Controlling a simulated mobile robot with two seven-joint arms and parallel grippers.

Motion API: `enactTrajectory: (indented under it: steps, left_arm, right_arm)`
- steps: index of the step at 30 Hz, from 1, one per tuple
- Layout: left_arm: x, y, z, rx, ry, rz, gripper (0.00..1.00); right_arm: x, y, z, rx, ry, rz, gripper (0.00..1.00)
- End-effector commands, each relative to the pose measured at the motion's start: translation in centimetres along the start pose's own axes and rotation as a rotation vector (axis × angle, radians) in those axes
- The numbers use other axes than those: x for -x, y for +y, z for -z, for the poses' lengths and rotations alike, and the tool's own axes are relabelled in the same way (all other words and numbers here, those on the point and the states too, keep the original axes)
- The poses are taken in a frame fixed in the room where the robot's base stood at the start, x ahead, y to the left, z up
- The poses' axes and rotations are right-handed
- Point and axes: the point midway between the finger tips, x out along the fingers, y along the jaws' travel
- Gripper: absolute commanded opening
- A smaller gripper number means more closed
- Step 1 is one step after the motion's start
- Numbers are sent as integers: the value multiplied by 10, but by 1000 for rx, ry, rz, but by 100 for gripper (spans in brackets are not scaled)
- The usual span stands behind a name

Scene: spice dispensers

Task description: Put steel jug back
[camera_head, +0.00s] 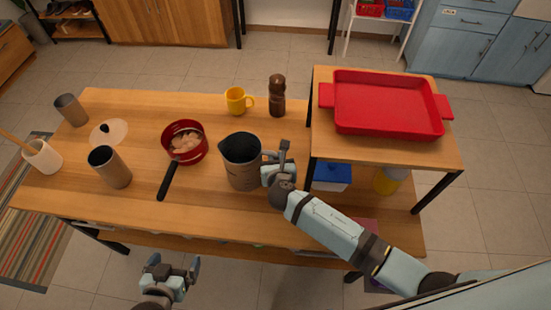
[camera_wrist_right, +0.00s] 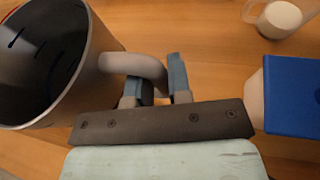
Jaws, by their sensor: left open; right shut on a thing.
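The steel jug (camera_head: 241,164) is upright at the middle of the wooden table, near its front half. Its open mouth and dark inside also show in the right wrist view, where the jug (camera_wrist_right: 92,70) fills the left side. My right gripper (camera_head: 276,163) is shut on the jug's handle, to the right of the jug body; the fingers (camera_wrist_right: 155,88) are on either side of the handle in the wrist view. I cannot tell whether the jug's base touches the table. My left gripper (camera_head: 170,272) is open and empty, in front of the table edge and below it in the head view.
A red pan (camera_head: 184,140) with food stands left of the jug. Two grey cups (camera_head: 109,167), a lid (camera_head: 108,132) and a white utensil pot (camera_head: 42,157) are further left. A yellow mug (camera_head: 238,100) and brown mill (camera_head: 277,95) stand behind. A raised shelf (camera_head: 385,150) holds a red tray (camera_head: 385,104).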

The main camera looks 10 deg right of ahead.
Motion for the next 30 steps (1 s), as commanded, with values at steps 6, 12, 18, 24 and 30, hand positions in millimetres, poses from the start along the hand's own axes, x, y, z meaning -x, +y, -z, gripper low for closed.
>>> enactTrajectory:
  steps: [6,12,18,24,30]
  left_arm:
    - [0,0,0,0,1,-1,100]
    - [0,0,0,0,1,-1,100]
    - [0,0,1,0,2,-1,100]
    - [0,0,0,-1,2,-1,100]
    - [-1,0,-1,0,2,-1,100]
  right_arm:
    - [-1,0,3,0,1,0,39]
    - [-1,0,2,0,0,0,44]
    - [4,0,0,1,0,-1,44]
    - [40,0,1,-1,1,-2,44]
    - [83,0,1,-1,1,-2,44]
